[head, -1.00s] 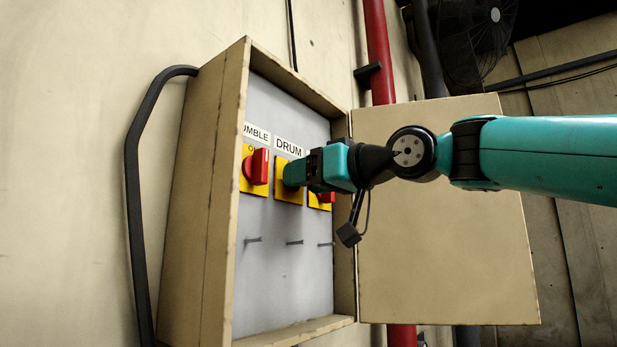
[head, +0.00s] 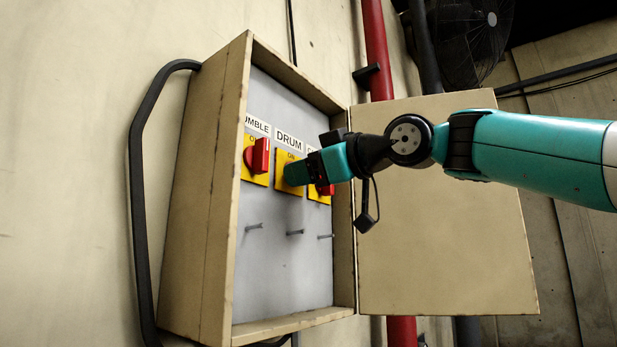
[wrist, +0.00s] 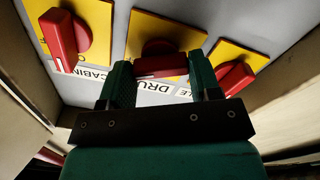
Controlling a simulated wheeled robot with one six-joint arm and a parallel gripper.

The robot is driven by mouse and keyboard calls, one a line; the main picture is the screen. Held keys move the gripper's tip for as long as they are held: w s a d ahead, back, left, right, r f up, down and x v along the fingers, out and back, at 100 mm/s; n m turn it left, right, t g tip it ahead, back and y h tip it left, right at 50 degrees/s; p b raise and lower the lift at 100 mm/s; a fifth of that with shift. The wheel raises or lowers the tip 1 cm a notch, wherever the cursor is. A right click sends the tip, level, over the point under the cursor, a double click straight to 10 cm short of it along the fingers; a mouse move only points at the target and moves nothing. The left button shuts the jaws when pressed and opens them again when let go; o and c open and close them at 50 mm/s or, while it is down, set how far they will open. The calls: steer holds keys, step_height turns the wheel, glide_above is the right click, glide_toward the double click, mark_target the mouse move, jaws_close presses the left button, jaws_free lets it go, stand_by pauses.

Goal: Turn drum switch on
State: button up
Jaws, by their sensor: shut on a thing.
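The drum switch has a yellow plate (head: 283,160) under the DRUM label (head: 289,139), in the middle of the row. Its red knob is hidden behind my gripper in the head view but shows in the wrist view (wrist: 160,64). My gripper (head: 291,174) reaches in from the right and is at the plate. In the wrist view its two green fingers stand on either side of the knob, and it is shut on it. Which way the knob points is hard to tell.
A red switch (head: 257,156) under the UMBLE label sits left of the drum switch, and another (head: 325,190) sits to its right, partly hidden. Several bolts stick out below. The box's wooden rim (head: 225,200) surrounds the panel, with its door (head: 450,250) open on the right.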

steer(key=n+b, duration=0.3)
steer(key=n, duration=0.9)
stand_by(0.5)
steer(key=o, duration=0.9)
steer(key=b+v, duration=0.4)
steer(key=v, duration=1.3)
steer(key=shift+s+d, duration=0.15)
steer(key=shift+s, duration=0.05)
